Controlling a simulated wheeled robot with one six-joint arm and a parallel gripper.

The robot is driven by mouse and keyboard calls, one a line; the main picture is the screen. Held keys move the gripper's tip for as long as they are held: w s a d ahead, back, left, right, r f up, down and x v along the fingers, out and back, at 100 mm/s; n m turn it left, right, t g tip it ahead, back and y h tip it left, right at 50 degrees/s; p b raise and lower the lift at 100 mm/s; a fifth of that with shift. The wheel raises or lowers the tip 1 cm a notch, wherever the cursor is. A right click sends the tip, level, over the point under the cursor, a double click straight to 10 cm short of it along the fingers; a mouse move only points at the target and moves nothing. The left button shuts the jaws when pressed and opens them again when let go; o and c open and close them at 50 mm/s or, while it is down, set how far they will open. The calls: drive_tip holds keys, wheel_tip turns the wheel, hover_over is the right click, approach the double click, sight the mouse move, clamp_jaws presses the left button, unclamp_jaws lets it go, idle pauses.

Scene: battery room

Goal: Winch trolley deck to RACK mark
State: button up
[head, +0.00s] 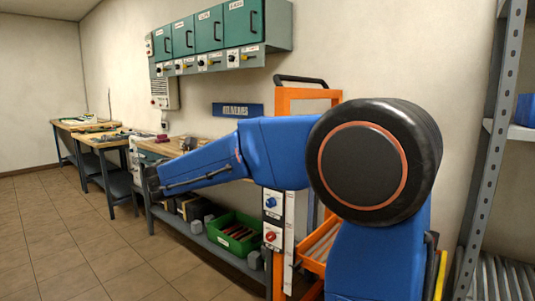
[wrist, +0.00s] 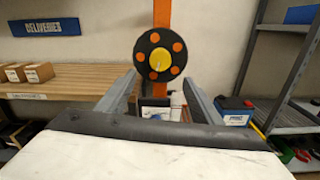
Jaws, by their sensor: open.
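The trolley is orange, with a dark handle and an upright frame (head: 283,105); my arm hides much of it in the head view. Its roller deck (head: 318,248) sits low, partly behind my arm. A white panel on it carries a blue knob (head: 270,202) and a red knob (head: 270,237). In the wrist view a dark disc with orange dots and a yellow centre (wrist: 160,60) is on the orange mast (wrist: 161,14). My gripper (wrist: 161,78) is open, its fingers spread either side below the disc, holding nothing. In the head view my gripper (head: 152,180) is small and dark. No RACK mark is readable.
A grey rack (head: 495,130) stands at the right. Workbenches (head: 95,137) line the wall at left, with a green crate (head: 234,245) below. Teal cabinets (head: 205,35) hang above. Tiled floor at left is clear.

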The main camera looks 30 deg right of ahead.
drive_tip(key=x, duration=1.4)
drive_tip(key=shift+c, duration=0.4)
drive_tip(key=c, duration=1)
